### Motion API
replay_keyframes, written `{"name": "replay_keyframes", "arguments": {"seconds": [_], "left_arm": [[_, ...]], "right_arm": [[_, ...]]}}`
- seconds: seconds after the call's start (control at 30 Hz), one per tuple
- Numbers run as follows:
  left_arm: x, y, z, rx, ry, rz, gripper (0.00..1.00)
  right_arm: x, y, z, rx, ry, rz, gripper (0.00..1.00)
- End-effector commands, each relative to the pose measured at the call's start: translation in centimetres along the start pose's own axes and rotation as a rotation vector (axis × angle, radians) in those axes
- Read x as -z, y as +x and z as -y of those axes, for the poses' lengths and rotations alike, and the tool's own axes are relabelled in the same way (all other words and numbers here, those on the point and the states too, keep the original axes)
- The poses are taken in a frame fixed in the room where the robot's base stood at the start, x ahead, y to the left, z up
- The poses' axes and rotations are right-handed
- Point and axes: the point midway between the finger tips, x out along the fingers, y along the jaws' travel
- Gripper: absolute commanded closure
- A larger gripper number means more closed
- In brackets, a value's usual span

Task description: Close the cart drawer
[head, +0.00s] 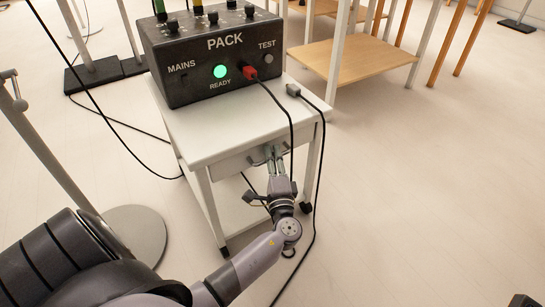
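The white cart (203,137) stands in the middle of the head view. Its drawer (229,166) sits under the top and looks nearly flush with the frame; any small gap is hard to see. A grey bar handle (254,160) is on the drawer front. My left gripper (275,158) is at this handle, with its fingertips against or right beside the handle and the drawer front. The fingers look close together, but whether they grip the handle is hidden.
A black PACK control box (214,52) with a lit green button stands on the cart. A black cable (318,165) hangs down beside my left gripper. A wooden shelf (350,60) stands behind, a round stand base (137,235) at left.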

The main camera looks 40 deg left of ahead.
Motion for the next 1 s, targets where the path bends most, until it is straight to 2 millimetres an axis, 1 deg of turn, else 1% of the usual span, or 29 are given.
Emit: {"name": "replay_keyframes", "arguments": {"seconds": [0.17,0.4,0.5,0.6,0.77,1.0], "left_arm": [[0.1,-2.6,-0.1,-0.005,0.000,-0.003,0.82],[0.0,-7.8,-0.2,-0.006,0.000,-0.003,0.82],[0.0,-9.6,-0.2,-0.005,0.001,-0.003,0.82],[0.0,-10.9,-0.1,-0.004,0.002,-0.001,0.82],[0.0,-11.8,-0.1,-0.003,0.001,-0.002,0.82],[0.0,-11.9,-0.1,-0.003,0.001,-0.001,0.82]], "right_arm": [[0.1,0.1,0.0,0.003,0.000,-0.004,1.00],[0.1,0.2,0.1,0.005,0.000,-0.005,1.00],[0.1,0.2,0.1,0.005,0.000,-0.006,1.00],[0.1,0.2,0.1,0.005,0.000,-0.006,1.00],[0.1,0.2,0.1,0.006,0.000,-0.006,1.00],[0.1,0.2,0.1,0.006,0.001,-0.006,1.00]]}}
